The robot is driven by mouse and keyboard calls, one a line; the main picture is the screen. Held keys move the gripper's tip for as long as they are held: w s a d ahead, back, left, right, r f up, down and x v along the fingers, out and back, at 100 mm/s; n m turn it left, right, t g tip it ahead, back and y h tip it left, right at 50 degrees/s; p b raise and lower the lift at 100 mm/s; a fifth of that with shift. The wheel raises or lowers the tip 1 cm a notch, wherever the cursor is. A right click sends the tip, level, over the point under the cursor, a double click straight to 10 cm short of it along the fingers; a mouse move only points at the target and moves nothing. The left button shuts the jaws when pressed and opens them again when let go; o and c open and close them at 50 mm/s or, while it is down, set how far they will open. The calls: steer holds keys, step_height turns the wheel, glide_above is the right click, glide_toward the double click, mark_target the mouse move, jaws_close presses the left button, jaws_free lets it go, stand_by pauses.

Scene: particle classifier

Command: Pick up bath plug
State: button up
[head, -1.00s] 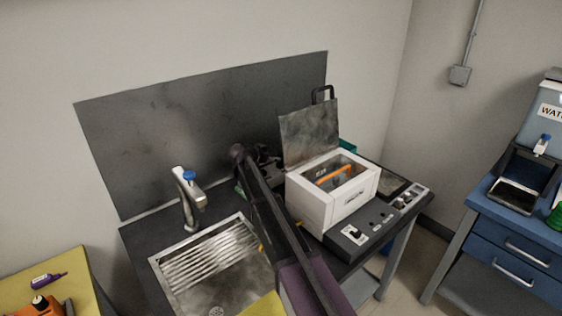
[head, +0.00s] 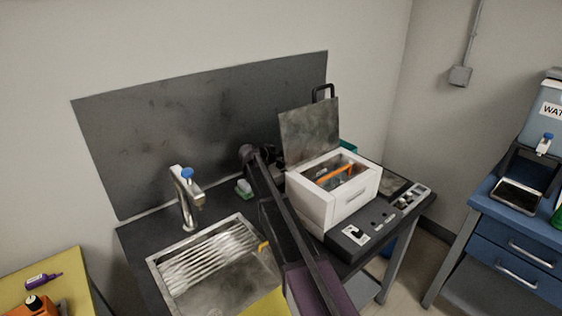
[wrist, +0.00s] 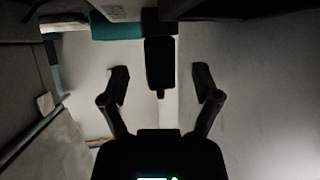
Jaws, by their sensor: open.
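No bath plug can be made out for certain in either view. My gripper (wrist: 161,72) is open, with its two dark fingers wide apart in the wrist view. A dark, blocky object (wrist: 159,60) with a narrow tip shows between and beyond the fingers, touching neither in the picture. I cannot tell whether it is the plug. My arm hides part of the counter there.
The metal sink (head: 225,270) and its tap (head: 187,200) lie left of my arm. A green and white item (head: 244,188) is on the counter behind the sink. The machine's raised lid (head: 309,132) stands close right of my gripper. The dark back panel (head: 170,140) is behind.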

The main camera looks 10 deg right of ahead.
jaws_close()
steer(key=shift+r, duration=0.15)
stand_by(0.4)
step_height(320, 180, up, 10)
steer(key=p, duration=1)
stand_by(0.7)
step_height(320, 180, up, 17)
steer(key=p, duration=1.8)
glide_above(279, 155)
steer(key=shift+r, duration=0.15)
steer(key=shift+a, duration=0.15)
